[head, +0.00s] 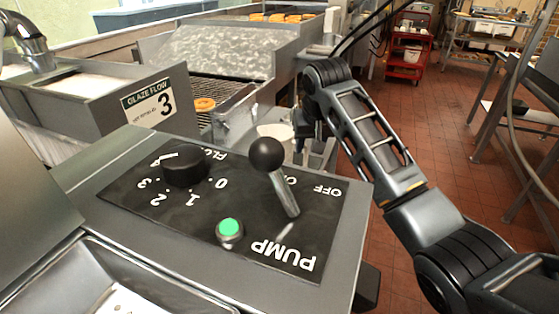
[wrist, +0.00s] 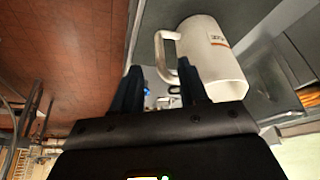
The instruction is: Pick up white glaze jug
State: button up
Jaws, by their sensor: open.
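The white jug (wrist: 210,52) shows in the wrist view at the upper right, with a loop handle on its left side and a small printed label. My gripper (wrist: 159,72) is open, with one dark finger on each side of the lower part of the handle in the picture. I cannot tell whether the handle is between the fingers or just beyond them. The right fingertip overlaps the jug's side in the picture. In the head view a pale rounded shape (head: 275,131), probably the jug, shows behind the control panel, mostly hidden. My fingers are not clear there.
The control panel (head: 325,220) with a black lever (head: 277,175), a green button (head: 230,230) and a dial (head: 185,165) stands close in front. A glaze conveyor (head: 225,95) runs behind it. A red cart (head: 405,55) stands far back.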

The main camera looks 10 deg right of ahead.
aim_at(305, 158)
jog(key=shift+p+x, duration=0.3)
jog(key=shift+x, duration=3.5)
jog(key=shift+a, duration=0.1)
grip_shut()
jog(key=shift+r, duration=0.1)
